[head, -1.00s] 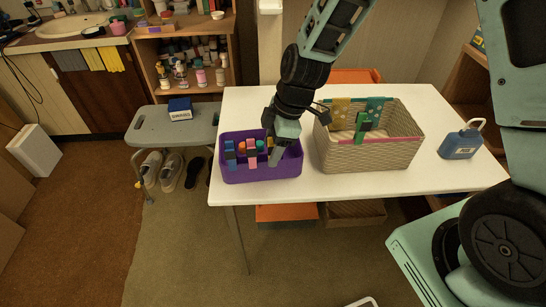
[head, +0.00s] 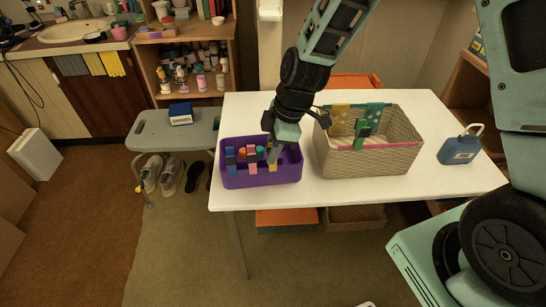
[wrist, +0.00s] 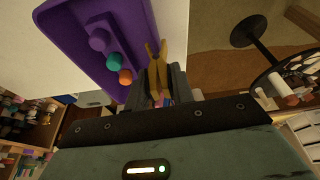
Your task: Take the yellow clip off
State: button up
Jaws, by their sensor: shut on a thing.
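The yellow clip (head: 273,164) shows at the front wall of the purple bin (head: 262,177), right of the other clips. My gripper (head: 278,156) comes down over that front wall from above and is shut on the yellow clip. In the wrist view the yellow clip (wrist: 157,72) stands up between my fingertips (wrist: 158,92), close beside the edge of the purple bin (wrist: 84,38). I cannot tell whether its jaws still grip the wall. My fingers hide part of it.
The white table (head: 300,198) is bare in front.

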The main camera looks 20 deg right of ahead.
notch_tip(320, 180, up, 6)
jog(key=p, duration=0.4)
dwell(0.5)
